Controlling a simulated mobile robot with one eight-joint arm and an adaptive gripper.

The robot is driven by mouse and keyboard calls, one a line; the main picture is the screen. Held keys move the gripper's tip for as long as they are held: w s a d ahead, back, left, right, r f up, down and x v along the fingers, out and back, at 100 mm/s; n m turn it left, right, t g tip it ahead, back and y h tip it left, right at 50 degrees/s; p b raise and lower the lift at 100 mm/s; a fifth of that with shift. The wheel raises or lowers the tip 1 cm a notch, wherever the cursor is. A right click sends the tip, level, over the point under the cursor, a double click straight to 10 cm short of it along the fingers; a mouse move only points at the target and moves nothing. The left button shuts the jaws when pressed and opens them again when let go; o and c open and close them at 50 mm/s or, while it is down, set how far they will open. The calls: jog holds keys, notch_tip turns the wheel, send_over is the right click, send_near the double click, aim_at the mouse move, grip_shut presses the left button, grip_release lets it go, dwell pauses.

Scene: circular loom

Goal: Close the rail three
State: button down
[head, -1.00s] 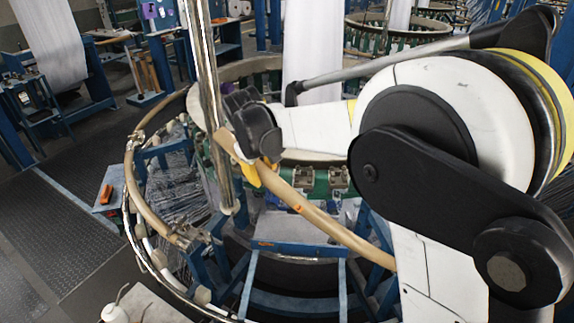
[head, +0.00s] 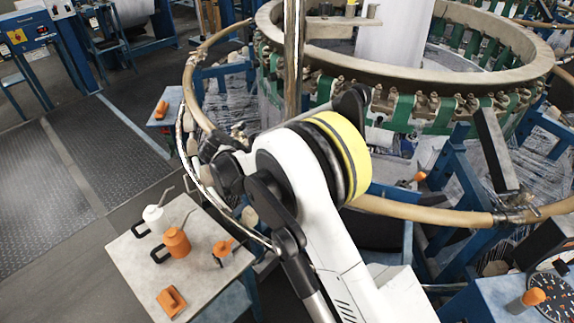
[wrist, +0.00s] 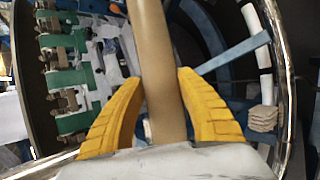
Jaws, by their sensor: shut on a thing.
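The tan curved rail runs around the circular loom (head: 400,50). A rail section (head: 420,211) shows right of my arm in the head view, reaching a metal joint at the right. Another rail section (head: 190,85) curves down the left side toward my wrist. In the wrist view my gripper (wrist: 160,76) has its yellow fingers on either side of a tan rail (wrist: 153,40), shut on it. In the head view the fingers and the held part are hidden behind my arm, so I cannot tell whether the rail ends meet.
A small table (head: 125,245) with a white oil can (head: 155,218) and an orange can (head: 177,243) stands at the lower left. A blue cabinet with a dial (head: 555,295) is at the lower right. Open floor (head: 50,190) lies at the left.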

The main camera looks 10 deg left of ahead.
jog(key=c, duration=2.2)
grip_release()
notch_tip(320, 180, down, 4)
jog(key=shift+r+h+b, duration=0.2)
jog(key=shift+h+b, duration=0.1)
jog(key=shift+b, duration=0.5)
jog(key=shift+d+f, duration=0.1)
jog(key=shift+f, duration=0.2)
jog(key=o, duration=1.4)
jog(key=shift+s+f, duration=0.1)
jog(key=v, duration=1.2)
